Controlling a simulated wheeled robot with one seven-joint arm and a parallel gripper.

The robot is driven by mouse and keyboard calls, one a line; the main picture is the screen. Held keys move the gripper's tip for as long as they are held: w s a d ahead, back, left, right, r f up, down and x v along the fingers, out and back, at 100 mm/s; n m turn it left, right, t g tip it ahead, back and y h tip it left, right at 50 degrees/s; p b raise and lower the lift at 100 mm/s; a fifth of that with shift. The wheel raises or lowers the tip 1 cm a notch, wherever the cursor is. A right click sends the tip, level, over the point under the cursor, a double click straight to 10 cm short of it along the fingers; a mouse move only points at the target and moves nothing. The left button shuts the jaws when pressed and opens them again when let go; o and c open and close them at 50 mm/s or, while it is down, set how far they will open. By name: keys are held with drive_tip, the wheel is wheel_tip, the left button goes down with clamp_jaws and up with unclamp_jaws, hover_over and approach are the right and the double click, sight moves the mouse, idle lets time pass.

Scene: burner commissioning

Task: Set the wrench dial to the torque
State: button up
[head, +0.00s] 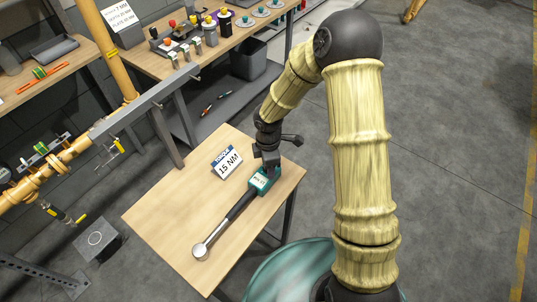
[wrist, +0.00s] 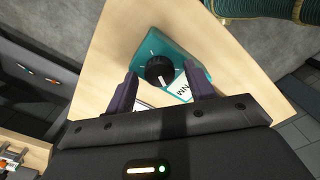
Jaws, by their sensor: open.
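The torque wrench (head: 235,211) lies on the small wooden table, its round head toward the front left and its teal end block (head: 263,181) toward the back right. In the wrist view the teal block (wrist: 185,50) carries a black dial (wrist: 159,71) with a white pointer line and pale tick marks around it. A display marked with Nm is partly hidden by a finger. My gripper (wrist: 157,92) is open, its two fingers on either side of the dial and apart from it in the picture. A torque card (head: 227,163) reading 15 NM stands behind the wrench.
The small table (head: 160,212) is otherwise clear. Yellow pipework (head: 75,152) and a grey beam run along its left. A workbench (head: 150,62) with several coloured-top parts and fittings stands behind. A dark box (head: 98,241) sits on the floor at left.

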wheel_tip(320, 180, up, 17)
drive_tip(key=shift+r+b, duration=0.15)
drive_tip(key=shift+b, duration=0.3)
idle(0.4)
drive_tip(key=s+d+f+m+t, duration=0.1)
drive_tip(key=s+d+m+t, duration=0.1)
drive_tip(key=s+d+m, duration=1)
drive_tip(key=d+m, duration=0.2)
drive_tip(key=m, duration=0.6)
drive_tip(key=shift+s+f+t, duration=0.15)
drive_tip(key=shift+s+t, duration=0.05)
drive_tip(key=shift+t, duration=0.1)
